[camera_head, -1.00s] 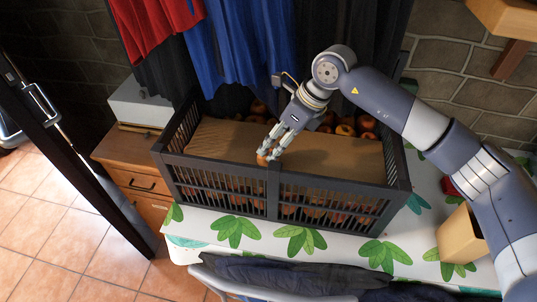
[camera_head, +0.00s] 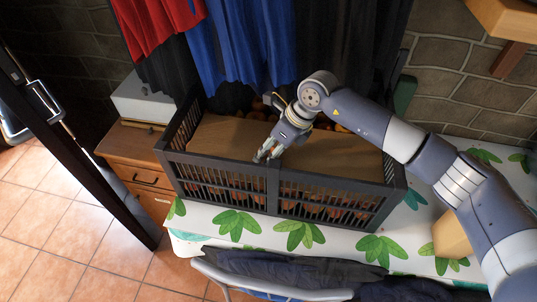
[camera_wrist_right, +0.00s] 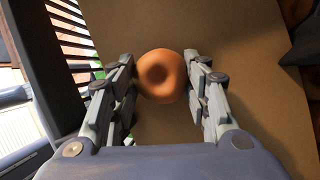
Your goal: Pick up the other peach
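An orange round peach (camera_wrist_right: 162,76), with a darker dimple in its middle, shows between the fingertips of my right gripper (camera_wrist_right: 161,68) in the right wrist view. The fingers appear close to its two sides; I cannot tell whether they press on it. In the head view my right gripper (camera_head: 267,155) reaches down to the brown board inside the dark slatted crate, near its front divider. The peach cannot be made out there. My left gripper is not in view.
The slatted crate (camera_head: 273,190) stands on a table with a leaf-print cloth (camera_head: 236,223). Round fruits lie behind and below the brown board (camera_head: 215,140). Red and blue clothes (camera_head: 235,45) hang behind. A chair with dark clothing (camera_head: 290,270) stands in front.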

